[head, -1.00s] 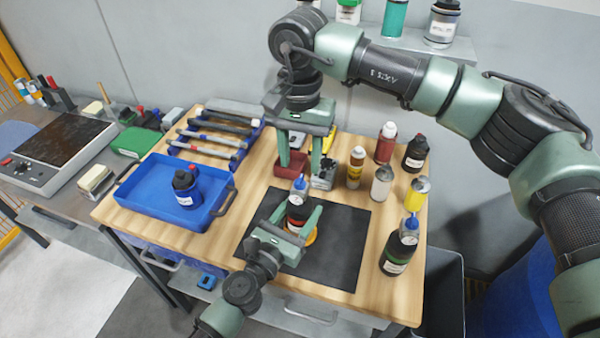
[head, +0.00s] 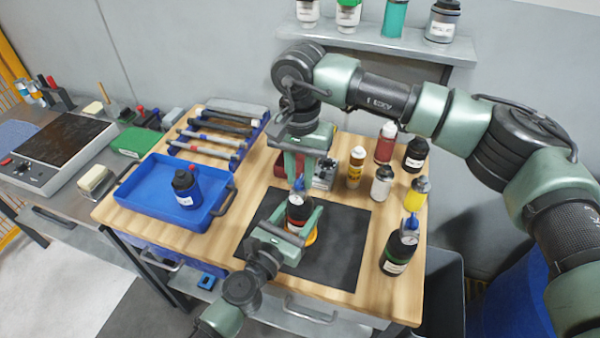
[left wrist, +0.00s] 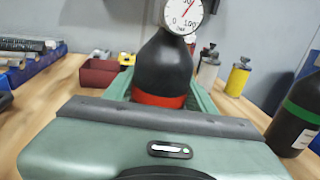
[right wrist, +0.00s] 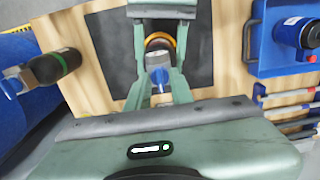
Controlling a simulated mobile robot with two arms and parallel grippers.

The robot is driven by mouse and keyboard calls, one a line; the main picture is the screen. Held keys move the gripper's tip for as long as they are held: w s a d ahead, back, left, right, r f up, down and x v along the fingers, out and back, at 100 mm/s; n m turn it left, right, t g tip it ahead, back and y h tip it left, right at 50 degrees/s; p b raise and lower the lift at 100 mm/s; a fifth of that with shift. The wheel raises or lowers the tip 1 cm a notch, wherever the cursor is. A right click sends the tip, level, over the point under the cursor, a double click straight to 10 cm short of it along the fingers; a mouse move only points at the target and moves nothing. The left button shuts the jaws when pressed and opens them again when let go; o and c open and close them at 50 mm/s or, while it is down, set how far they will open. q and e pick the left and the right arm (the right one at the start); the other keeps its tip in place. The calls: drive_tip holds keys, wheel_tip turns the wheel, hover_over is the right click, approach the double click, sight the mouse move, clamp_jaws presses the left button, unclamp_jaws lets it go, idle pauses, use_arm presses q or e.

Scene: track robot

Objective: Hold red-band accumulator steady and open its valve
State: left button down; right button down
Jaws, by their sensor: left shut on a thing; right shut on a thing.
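The red-band accumulator (head: 297,210) is a black bottle standing upright on the dark mat (head: 345,245). My left gripper (head: 296,218) is shut around its body from the front. In the left wrist view its black shoulder (left wrist: 163,70), red band (left wrist: 158,100) and dial gauge (left wrist: 183,14) show between the fingers. My right gripper (head: 298,182) points down from above, its fingers closed on the blue valve (right wrist: 159,76) at the accumulator's top. The fingers partly hide the valve in the head view.
A green-band accumulator (head: 399,252) stands right of the mat. Several bottles, one a yellow can (head: 417,195), stand at the back right. A blue tray (head: 145,205) with a dark bottle (head: 186,188) is at the left, with a tool rack (head: 210,135) behind it.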

drive_tip(key=shift+m, duration=0.3)
drive_tip(key=m, duration=0.3)
drive_tip(key=shift+m, duration=0.3)
drive_tip(key=m, duration=0.4)
drive_tip(key=shift+m, duration=0.3)
drive_tip(key=m, duration=0.4)
drive_tip(key=shift+m, duration=2.5)
drive_tip(key=c, duration=1.2)
unclamp_jaws()
